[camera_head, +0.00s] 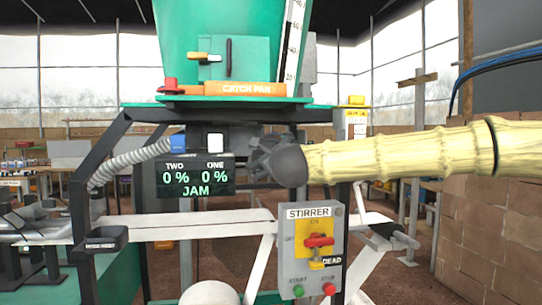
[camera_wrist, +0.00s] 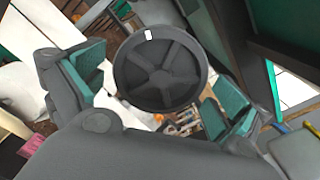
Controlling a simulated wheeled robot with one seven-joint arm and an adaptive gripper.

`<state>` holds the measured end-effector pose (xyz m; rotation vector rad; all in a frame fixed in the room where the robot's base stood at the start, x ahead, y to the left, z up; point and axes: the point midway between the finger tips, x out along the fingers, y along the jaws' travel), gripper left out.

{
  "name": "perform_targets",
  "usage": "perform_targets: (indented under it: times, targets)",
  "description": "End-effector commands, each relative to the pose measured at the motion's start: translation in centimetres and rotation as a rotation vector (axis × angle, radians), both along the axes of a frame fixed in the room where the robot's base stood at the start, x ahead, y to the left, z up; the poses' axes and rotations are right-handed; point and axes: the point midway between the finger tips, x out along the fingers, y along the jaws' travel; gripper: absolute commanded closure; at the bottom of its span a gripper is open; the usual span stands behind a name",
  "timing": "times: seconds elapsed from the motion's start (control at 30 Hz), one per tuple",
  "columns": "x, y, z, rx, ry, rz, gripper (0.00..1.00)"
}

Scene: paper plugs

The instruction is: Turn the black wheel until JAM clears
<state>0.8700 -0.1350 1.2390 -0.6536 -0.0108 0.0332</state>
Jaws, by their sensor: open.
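The black wheel (camera_wrist: 160,68) fills the upper middle of the wrist view. It is round and spoked, with a small white mark on its rim at the top left. My gripper (camera_wrist: 158,98) is open, with one green-padded finger on each side of the wheel's lower part. I cannot tell whether either finger touches the rim. In the head view my gripper (camera_head: 268,160) is beside the display and hides most of the wheel. The display (camera_head: 195,178) reads TWO 0 %, ONE 0 % and JAM in green.
A grey STIRRER box (camera_head: 310,250) with a red and yellow switch hangs just below my gripper. The green hopper (camera_head: 225,50) with its orange CATCH PAN (camera_head: 238,89) stands above. A white beam (camera_head: 200,225) crosses below the display.

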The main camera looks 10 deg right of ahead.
Motion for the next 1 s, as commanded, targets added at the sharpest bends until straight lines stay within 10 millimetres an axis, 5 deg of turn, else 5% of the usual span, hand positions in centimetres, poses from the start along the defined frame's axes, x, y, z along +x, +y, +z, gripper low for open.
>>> perform_targets:
  times: [0.43,1.0]
  targets:
    - [-0.4,0.0,0.0,0.0,-0.001,0.001,0.0]
    - [-3.3,-0.1,0.0,0.0,-0.001,0.001,0.0]
